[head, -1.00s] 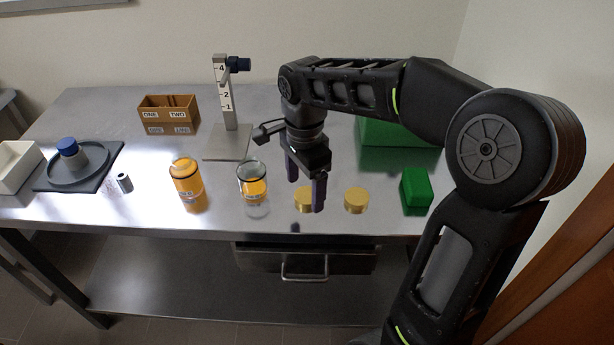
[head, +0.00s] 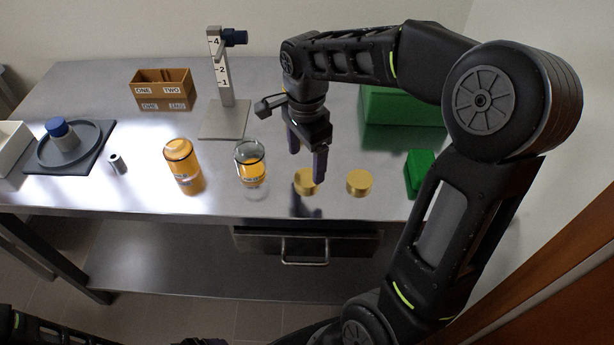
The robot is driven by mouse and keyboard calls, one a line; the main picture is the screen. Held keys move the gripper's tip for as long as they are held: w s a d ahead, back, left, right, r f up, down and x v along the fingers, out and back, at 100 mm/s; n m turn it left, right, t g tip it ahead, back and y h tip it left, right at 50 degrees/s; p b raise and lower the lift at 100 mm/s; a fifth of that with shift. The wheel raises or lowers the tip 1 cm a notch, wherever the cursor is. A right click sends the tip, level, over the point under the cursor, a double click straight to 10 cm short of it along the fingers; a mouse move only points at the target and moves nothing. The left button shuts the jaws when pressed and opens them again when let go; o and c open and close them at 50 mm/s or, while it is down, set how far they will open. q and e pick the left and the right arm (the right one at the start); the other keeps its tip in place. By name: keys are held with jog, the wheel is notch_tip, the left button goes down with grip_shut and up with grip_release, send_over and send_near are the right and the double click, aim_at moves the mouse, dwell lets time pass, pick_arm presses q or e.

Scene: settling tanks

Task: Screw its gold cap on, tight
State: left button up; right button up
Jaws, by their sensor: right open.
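Two gold caps lie on the steel table: a left gold cap (head: 305,187) and a right gold cap (head: 359,183). To their left stand a clear glass jar (head: 247,152) with an orange band and label, and a jar that looks filled with orange (head: 180,155). Neither jar shows a gold cap on it. My right gripper (head: 306,168) points down with its fingers apart and empty, over or just behind the left gold cap; one finger partly overlaps that cap in the picture. I cannot tell its exact height. My left gripper is not in view.
A green block (head: 419,172) stands right of the caps, with a larger green box (head: 385,106) behind. A drawer (head: 306,243) hangs below the front edge.

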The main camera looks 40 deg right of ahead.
aim_at(307, 177)
jog(key=shift+d+f+p, duration=0.15)
jog(key=shift+f+p, duration=0.3)
jog(key=shift+f, duration=2.2)
jog(key=shift+c, duration=0.5)
jog(key=c, duration=1.3)
jog(key=shift+r, duration=0.15)
notch_tip(307, 177, up, 10)
jog(key=shift+f+b, duration=0.1)
jog(key=shift+b, duration=0.2)
